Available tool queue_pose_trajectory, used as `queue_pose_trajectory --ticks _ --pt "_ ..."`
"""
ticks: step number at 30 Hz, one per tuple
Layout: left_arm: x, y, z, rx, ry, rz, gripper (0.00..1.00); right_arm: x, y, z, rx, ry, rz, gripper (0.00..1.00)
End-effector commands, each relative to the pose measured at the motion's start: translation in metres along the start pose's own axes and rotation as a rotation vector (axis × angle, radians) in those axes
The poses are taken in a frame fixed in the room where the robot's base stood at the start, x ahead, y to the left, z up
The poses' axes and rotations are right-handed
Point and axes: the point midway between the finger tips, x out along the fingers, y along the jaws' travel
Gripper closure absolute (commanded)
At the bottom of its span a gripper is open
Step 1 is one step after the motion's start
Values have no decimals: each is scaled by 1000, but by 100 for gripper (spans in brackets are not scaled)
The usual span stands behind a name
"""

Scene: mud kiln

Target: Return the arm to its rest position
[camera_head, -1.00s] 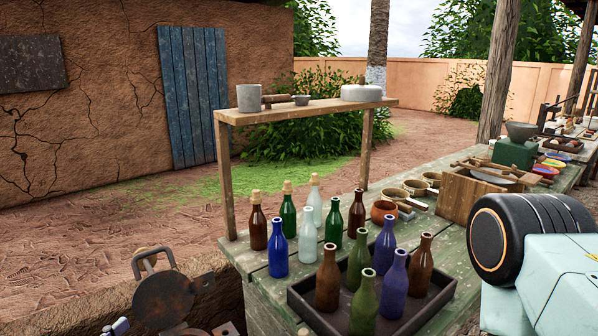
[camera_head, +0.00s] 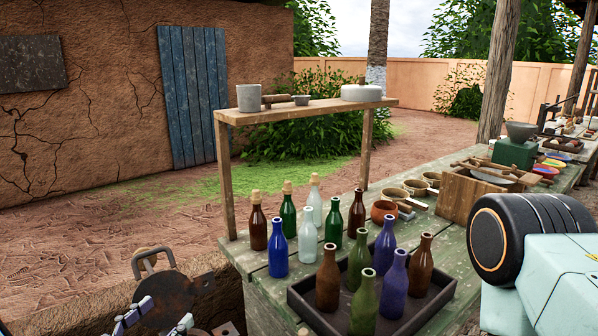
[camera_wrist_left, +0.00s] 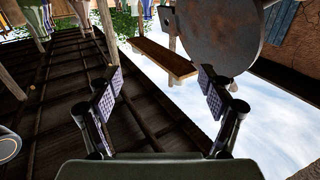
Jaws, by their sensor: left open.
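My left gripper (camera_head: 158,318) is at the lower left of the head view, in front of a round rusty metal plate (camera_head: 172,290) with a handle. Its two fingers stand apart with nothing between them. In the left wrist view the open fingers (camera_wrist_left: 158,100) show on both sides, and the rusty plate (camera_wrist_left: 225,35) fills the top right. That view looks tilted or upside down. My right gripper is not in view; only a part of my arm shows at the right edge of the head view.
A green wooden table (camera_head: 290,265) holds several bottles, some in a dark tray (camera_head: 403,322). A wooden shelf (camera_head: 305,111) stands on posts at the table's back. A wooden box (camera_head: 462,197) and small bowls lie farther right. Open ground lies behind the table.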

Motion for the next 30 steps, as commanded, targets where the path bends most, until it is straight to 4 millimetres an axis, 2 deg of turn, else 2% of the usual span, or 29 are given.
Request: queue_pose_trajectory --ticks 13,30 --pt "-2 -1 0 -2 -1 -3 20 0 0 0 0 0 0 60" --pt "-43 -2 0 -4 -2 -6 20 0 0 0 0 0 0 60"
